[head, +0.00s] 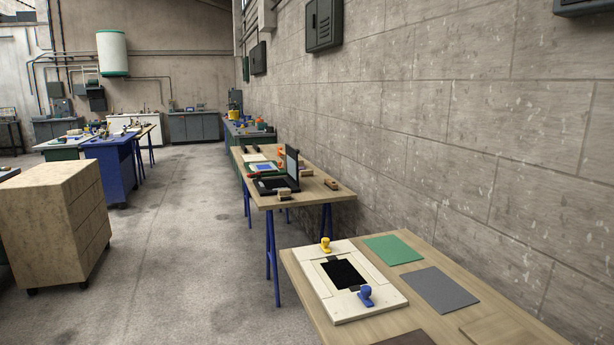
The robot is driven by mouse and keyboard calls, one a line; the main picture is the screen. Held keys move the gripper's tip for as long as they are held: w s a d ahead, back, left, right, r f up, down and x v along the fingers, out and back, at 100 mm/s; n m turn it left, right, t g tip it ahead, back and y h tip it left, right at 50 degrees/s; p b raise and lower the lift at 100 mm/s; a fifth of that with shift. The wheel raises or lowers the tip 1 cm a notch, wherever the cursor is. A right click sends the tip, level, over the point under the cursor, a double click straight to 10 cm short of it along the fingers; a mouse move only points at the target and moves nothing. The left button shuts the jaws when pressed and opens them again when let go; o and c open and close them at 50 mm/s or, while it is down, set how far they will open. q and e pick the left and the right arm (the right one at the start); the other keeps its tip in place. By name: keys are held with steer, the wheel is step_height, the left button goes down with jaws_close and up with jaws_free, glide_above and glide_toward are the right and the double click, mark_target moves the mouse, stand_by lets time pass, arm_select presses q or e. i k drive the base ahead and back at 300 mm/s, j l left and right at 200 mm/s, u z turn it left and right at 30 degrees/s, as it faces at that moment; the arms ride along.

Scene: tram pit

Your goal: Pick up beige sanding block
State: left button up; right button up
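A small beige block (284,195) sits at the front edge of the middle table (313,194), just in front of an open black laptop-like case (276,184). It may be the beige sanding block, but it is too small to be sure. A brown, block-like item (331,184) lies farther right on the same table. Neither of my grippers is in view.
The nearest table (297,265) carries a pale framed board (345,310) with yellow and blue knobs, plus green (393,249) and grey (440,289) sheets. A wooden cabinet on casters (50,225) stands left. The concrete floor (185,240) between is clear. A wall bounds the right.

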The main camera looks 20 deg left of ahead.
mark_target(305, 173)
steer(key=u, duration=0.45)
steer(key=i+j+u, duration=0.15)
steer(key=u, duration=0.3)
steer(key=i+j+u, duration=0.15)
steer(key=u, duration=0.3)
steer(key=i+u, duration=0.25)
steer(key=u, duration=0.2)
steer(key=i, duration=5.75)
steer(key=i+z, duration=0.1)
steer(key=i, duration=0.8)
steer(key=i+j+z, duration=0.1)
steer(key=i, duration=0.8)
steer(key=i+j+z, duration=0.1)
steer(key=z, duration=1.8)
steer(key=i+j, duration=0.05)
steer(key=j, duration=0.05)
